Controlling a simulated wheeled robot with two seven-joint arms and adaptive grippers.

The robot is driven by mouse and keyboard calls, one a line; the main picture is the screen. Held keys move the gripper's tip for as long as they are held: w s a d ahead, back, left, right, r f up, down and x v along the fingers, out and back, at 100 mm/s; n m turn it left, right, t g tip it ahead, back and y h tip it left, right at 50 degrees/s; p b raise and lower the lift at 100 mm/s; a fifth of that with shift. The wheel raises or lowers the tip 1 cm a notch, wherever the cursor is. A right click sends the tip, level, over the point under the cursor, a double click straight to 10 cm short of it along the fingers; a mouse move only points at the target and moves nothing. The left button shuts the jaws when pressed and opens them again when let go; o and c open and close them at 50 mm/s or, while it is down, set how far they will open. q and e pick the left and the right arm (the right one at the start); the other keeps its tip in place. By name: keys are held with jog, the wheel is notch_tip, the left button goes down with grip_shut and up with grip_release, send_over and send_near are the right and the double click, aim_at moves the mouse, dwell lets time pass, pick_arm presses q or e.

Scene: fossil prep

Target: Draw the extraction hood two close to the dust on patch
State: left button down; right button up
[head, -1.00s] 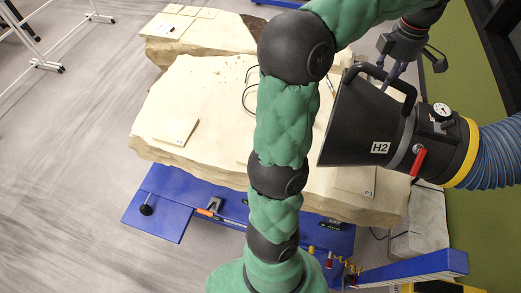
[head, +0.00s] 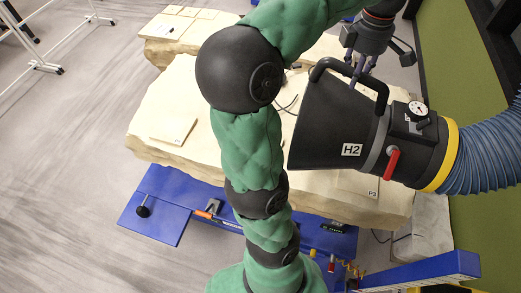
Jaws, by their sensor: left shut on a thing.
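The black extraction hood (head: 335,125), labelled H2, hangs over the right part of the pale stone slab (head: 160,98), its wide mouth facing left. My left gripper (head: 358,77) is shut on the hood's black handle (head: 322,67) at the top right. A flat plate (head: 172,127) lies on the slab's left part; I cannot read its label. A plate marked P3 (head: 358,184) lies below the hood. My green left arm covers the middle of the slab, and no dust shows clearly. My right gripper is not in view.
A ribbed blue hose (head: 487,155) runs from the hood to the right edge. A blue stand (head: 175,190) carries the slab. A second slab (head: 180,38) with small plates lies behind. Open grey floor (head: 70,170) is at the left.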

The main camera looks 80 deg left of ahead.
aim_at(347, 96)
pick_arm(q)
jog(key=shift+f, duration=0.1)
jog(key=shift+d+f+b, duration=0.1)
jog(key=shift+f+b, duration=1.4)
jog(key=shift+f, duration=0.6)
jog(key=c, duration=0.7)
grip_release()
jog(key=shift+s+r, duration=0.1)
notch_tip(347, 96, up, 8)
jog(key=p, duration=0.7)
jog(key=shift+r, duration=0.1)
